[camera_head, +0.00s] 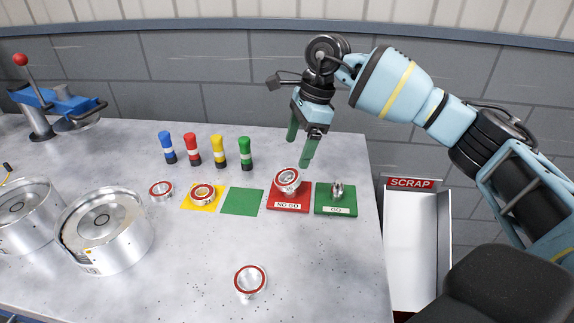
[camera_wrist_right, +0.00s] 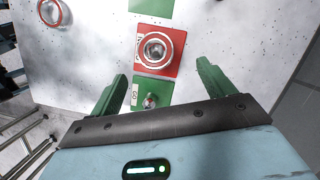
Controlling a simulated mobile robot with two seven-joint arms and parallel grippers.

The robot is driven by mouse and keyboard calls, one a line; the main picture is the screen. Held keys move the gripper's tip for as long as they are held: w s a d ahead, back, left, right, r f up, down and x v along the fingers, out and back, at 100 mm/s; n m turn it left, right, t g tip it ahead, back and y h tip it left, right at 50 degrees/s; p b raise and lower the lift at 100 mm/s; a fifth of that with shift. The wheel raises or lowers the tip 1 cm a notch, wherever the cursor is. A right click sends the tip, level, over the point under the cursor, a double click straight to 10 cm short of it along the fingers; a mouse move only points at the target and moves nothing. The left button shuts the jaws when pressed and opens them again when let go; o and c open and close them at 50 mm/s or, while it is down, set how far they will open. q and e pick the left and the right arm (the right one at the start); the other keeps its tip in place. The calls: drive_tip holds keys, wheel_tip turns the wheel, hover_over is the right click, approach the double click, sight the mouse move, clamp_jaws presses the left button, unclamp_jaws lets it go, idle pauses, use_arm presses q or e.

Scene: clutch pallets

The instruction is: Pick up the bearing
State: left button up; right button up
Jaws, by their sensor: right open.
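Several red-and-silver ring-shaped bearings are on the table. One bearing (camera_head: 250,280) is near the front and seems propped on something small. Another bearing (camera_head: 161,190) lies at the left, one bearing (camera_head: 203,193) is on the yellow mat, and one bearing (camera_head: 288,180) is on the red NO GO block; that last one also shows in the right wrist view (camera_wrist_right: 155,50). My right gripper (camera_head: 301,148) is open and empty, above and behind the NO GO and GO blocks. Its fingers also show in the right wrist view (camera_wrist_right: 162,72). My left gripper is out of view.
The green GO block (camera_head: 335,209) carries a small metal piece (camera_head: 337,190). A bare green mat (camera_head: 242,202), several coloured cylinders (camera_head: 218,152), silver housings (camera_head: 105,230) and a blue lever tool (camera_head: 62,105) share the table. A SCRAP chute (camera_head: 417,240) is at right. The front right tabletop is clear.

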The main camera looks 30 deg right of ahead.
sight(288, 178)
drive_tip(key=shift+w, duration=0.1)
drive_tip(key=shift+s+a+f, duration=0.25)
drive_tip(key=shift+f, duration=0.3)
drive_tip(key=shift+w+a+f, duration=0.15)
drive_tip(key=shift+f, duration=0.45)
drive_tip(key=shift+a+f, duration=0.1)
drive_tip(key=shift+f, duration=0.15)
drive_tip(key=x, duration=0.3)
drive_tip(key=shift+s+a+f+p, duration=0.15)
drive_tip(key=shift+s+f+p, duration=0.1)
drive_tip(key=shift+p, duration=0.15)
drive_tip(key=shift+a+f, duration=0.15)
drive_tip(key=shift+f, duration=0.4)
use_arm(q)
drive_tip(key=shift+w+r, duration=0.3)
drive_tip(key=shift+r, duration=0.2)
use_arm(e)
drive_tip(key=shift+c, duration=0.4)
